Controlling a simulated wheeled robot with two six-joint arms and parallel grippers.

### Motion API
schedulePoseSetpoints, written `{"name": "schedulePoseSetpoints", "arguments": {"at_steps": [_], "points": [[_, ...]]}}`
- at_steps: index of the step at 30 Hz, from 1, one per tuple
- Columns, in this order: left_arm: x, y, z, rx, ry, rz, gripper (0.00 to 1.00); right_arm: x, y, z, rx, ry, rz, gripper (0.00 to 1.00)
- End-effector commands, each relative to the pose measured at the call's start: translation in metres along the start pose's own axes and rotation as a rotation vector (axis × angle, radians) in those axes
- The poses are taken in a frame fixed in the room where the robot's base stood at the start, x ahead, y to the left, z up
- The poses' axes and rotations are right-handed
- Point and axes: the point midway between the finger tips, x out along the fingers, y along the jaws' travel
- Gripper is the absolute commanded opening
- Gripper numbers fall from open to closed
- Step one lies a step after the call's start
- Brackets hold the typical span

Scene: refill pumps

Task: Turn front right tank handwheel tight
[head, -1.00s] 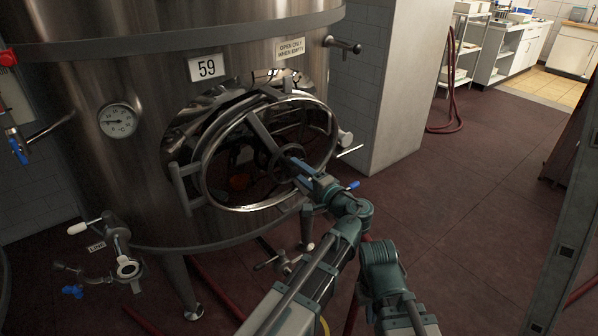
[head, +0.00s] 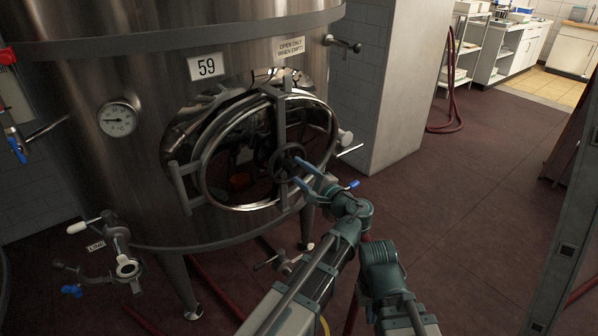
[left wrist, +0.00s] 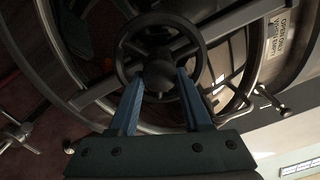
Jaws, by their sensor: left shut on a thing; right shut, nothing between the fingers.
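The tank (head: 90,170), a steel vessel labelled 59, has an oval door with a shiny rim (head: 207,190) on its front. A small dark handwheel (head: 262,158) sits at the door's centre, in front of a dark crossbar (head: 279,112) that stands near upright. My left gripper (head: 300,174) is at the handwheel and shut on it. In the left wrist view its two blue fingers (left wrist: 160,85) reach onto the dark handwheel (left wrist: 122,55), one on each side of the round hub. An arm of mine shows at the lower right in the head view, but no right gripper is visible.
A thermometer (head: 117,119) and a valve (head: 125,265) are on the tank's left. A white pillar (head: 408,90) stands right of the tank. Red hoses (head: 212,283) lie beneath it. The floor (head: 470,210) to the right is mostly clear.

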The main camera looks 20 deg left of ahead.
Motion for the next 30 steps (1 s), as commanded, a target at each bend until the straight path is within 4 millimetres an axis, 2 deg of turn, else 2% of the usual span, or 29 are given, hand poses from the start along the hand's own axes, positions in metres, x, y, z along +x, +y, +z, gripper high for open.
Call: {"name": "schedulePoseSetpoints", "arguments": {"at_steps": [10, 11, 15, 16, 30], "points": [[-0.0002, 0.0006, -0.0004, 0.007, 0.001, 0.002, 0.0, 0.0002, 0.0, 0.0, 0.0, 0.0, 0.0, 0.0], [-0.0002, 0.0005, -0.0004, 0.007, 0.001, 0.002, 0.5, 0.0002, 0.0, 0.0, 0.0, 0.0, 0.0, 0.0], [-0.0002, 0.0004, -0.0003, 0.006, 0.001, 0.001, 0.75, 0.0002, 0.0, 0.0, 0.0, 0.0, 0.0, 0.0], [-0.0002, 0.0004, -0.0003, 0.005, 0.001, 0.001, 0.79, 0.0002, 0.0, 0.0, 0.0, 0.0, 0.0, 0.0], [-0.0008, 0.0012, 0.0024, 0.004, 0.0, 0.0, 0.79, 0.0001, 0.0, 0.0, 0.0, 0.0, 0.0, 0.0]]}}
